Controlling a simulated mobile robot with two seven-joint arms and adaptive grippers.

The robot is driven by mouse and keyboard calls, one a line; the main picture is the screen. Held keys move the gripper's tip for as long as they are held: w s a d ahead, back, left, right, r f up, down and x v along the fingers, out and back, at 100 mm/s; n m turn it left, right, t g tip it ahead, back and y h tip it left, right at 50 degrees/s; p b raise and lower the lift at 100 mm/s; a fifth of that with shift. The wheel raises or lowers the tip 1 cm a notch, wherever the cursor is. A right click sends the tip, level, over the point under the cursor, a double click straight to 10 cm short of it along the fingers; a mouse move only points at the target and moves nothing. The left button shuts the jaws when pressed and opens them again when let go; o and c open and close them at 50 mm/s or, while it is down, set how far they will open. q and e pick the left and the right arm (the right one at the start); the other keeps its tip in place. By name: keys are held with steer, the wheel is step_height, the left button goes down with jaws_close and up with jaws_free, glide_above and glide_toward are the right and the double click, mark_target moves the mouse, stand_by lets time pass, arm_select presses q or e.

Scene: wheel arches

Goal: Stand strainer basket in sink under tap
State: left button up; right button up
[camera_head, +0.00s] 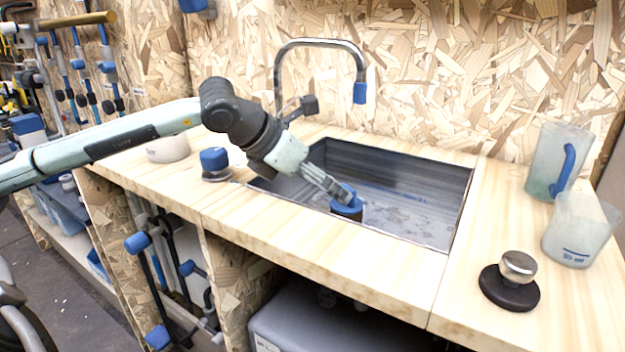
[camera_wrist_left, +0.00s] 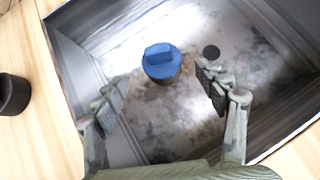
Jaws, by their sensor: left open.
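A blue-topped round piece with a dark lower body (camera_head: 347,208), seemingly the strainer basket, is in the sink (camera_head: 459,212) near its front wall. It looks upright in the left wrist view (camera_wrist_left: 162,63), apparently on the sink floor, left of a dark round drain spot (camera_wrist_left: 211,52). My left gripper (camera_head: 340,191) reaches down into the sink, open and empty. Its fingers (camera_wrist_left: 158,84) are spread on either side of the blue top, which lies beyond the tips. The tap (camera_head: 322,42), with a blue spout end, arches over the sink. My right gripper is not in view.
A blue-knobbed piece (camera_head: 214,160) and a pale bowl (camera_head: 168,149) stand left of the sink. Two translucent jugs (camera_head: 556,160) (camera_head: 580,230) and a black disc with a metal knob (camera_head: 510,283) stand at right. The front counter strip is clear.

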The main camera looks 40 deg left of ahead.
arm_select(q)
steer(key=shift+b+v, duration=1)
steer(key=shift+v, duration=0.95)
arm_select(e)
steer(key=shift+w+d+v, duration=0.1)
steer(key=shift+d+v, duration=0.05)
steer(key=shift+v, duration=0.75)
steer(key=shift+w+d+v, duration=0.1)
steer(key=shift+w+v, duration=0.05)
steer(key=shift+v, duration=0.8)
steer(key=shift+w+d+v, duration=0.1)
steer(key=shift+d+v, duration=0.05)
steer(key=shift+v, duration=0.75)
arm_select(q)
steer(key=shift+d, duration=0.1)
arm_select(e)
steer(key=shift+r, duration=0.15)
